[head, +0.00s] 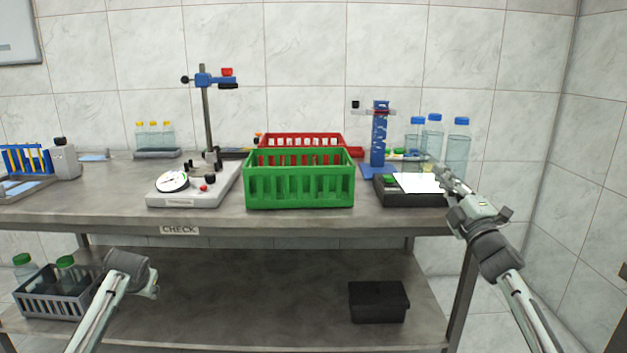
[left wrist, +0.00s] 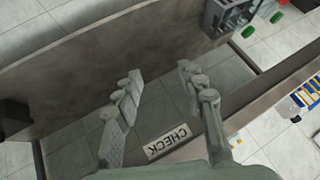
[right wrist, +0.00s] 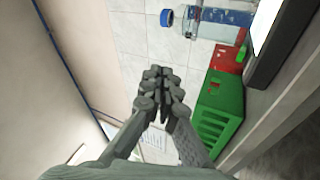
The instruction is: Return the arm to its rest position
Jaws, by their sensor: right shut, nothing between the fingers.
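My right gripper (head: 450,180) is at the right end of the table, in front of the black tray and the bottles. In the right wrist view its fingers (right wrist: 160,78) are closed together with nothing between them. My left arm comes in at the lower left of the head view, in front of the table, and its fingers are not clear there. In the left wrist view the left gripper (left wrist: 160,85) has its fingers wide apart and empty, facing the table front with the CHECK label (left wrist: 167,140).
A green crate (head: 299,190) stands mid-table before a red crate (head: 300,140). A dial device (head: 190,198) is on the left. A black tray (head: 415,199), a blue tower (head: 379,135) and blue-capped bottles (head: 458,150) are at the right. The lower shelf holds a grey crate (head: 55,303) and black box (head: 378,302).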

